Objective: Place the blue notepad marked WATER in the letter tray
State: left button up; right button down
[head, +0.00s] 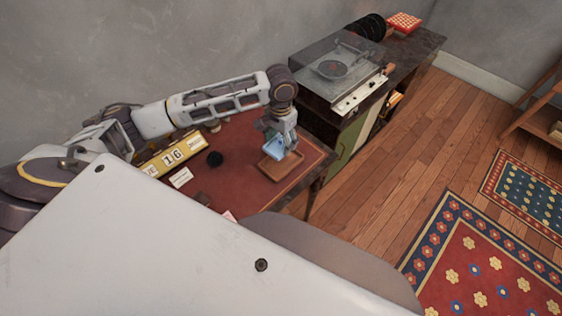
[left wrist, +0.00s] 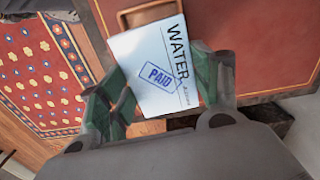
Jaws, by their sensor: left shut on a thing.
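My left gripper (head: 280,142) is shut on the blue notepad (head: 273,148). In the left wrist view, the notepad (left wrist: 150,62) shows a pale face with the word WATER and a blue PAID stamp. The green fingers of the left gripper (left wrist: 158,95) are on either side of its lower part. The brown letter tray (head: 285,175) is on the red-topped desk, below the notepad in the head view. I cannot tell whether the notepad touches the tray. My right gripper is not in view.
The desk (head: 237,165) also holds a yellow calendar (head: 172,156) showing 16, a small white card (head: 181,177) and a dark round object (head: 215,158). A record player (head: 340,72) stands on a dark cabinet beyond the desk. Patterned rugs (head: 480,265) lie on the wooden floor at right.

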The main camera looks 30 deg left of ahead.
aim_at(281, 143)
pick_arm(q)
jog(key=shift+d, duration=0.1)
jog(key=shift+d+m, duration=0.1)
jog(key=shift+m, duration=0.2)
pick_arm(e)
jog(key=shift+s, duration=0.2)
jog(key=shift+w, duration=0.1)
pick_arm(q)
jog(key=shift+f, duration=2.5)
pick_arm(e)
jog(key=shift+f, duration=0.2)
